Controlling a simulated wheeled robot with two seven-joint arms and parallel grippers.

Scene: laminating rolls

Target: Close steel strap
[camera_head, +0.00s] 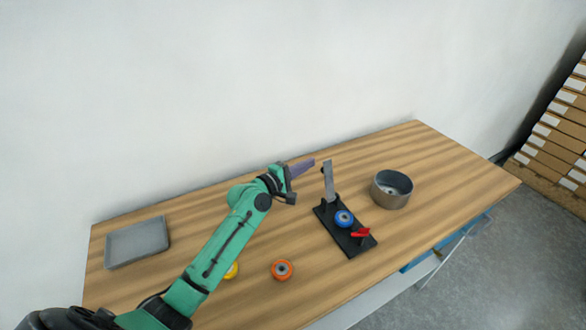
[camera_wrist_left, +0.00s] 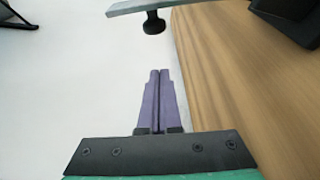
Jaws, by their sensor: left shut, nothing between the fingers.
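The steel strap (camera_head: 328,181) is a grey flat bar standing nearly upright at the far end of the black base (camera_head: 348,241) on the table. A blue roll (camera_head: 344,218) sits on the base, and a red clip (camera_head: 361,233) is at its near end. My left gripper (camera_head: 308,164) is just left of the strap's upper end, apart from it in the head view. Its purple fingers (camera_wrist_left: 159,100) are together and empty in the left wrist view. There a grey bar with a black knob (camera_wrist_left: 154,23), seemingly the strap, lies beyond the fingertips. My right gripper is not in view.
A round grey metal bowl (camera_head: 391,189) stands right of the base. An orange roll (camera_head: 282,270) and a partly hidden yellow roll (camera_head: 231,271) lie near my left arm. A grey tray (camera_head: 137,243) is at the left. The wooden table (camera_head: 450,185) is clear at the right.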

